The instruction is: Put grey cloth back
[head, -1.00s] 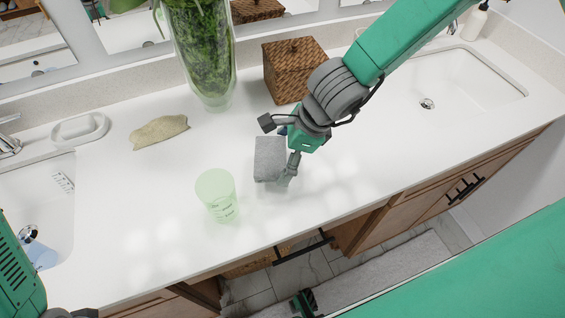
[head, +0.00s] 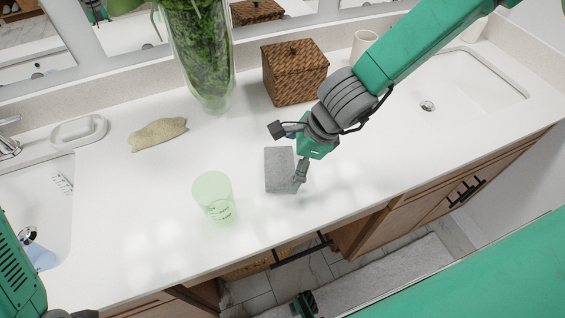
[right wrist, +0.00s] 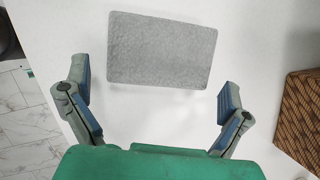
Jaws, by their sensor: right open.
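The grey cloth (head: 277,172) is a flat, folded rectangle on the white countertop, in front of the wicker box. In the right wrist view the cloth (right wrist: 163,50) lies flat just beyond my fingertips, apart from both. My right gripper (head: 287,158) is open over the cloth in the head view, one finger at its far side and one at its near right corner. The right wrist view shows the two fingers of this gripper (right wrist: 155,100) spread wide with nothing between them.
A green translucent cup (head: 213,197) stands left of the cloth. Behind are a beige cloth (head: 158,133), a plant vase (head: 207,60) and a wicker box (head: 294,72). Sinks lie left (head: 35,215) and right (head: 465,80). A drawer below the counter's front edge is open.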

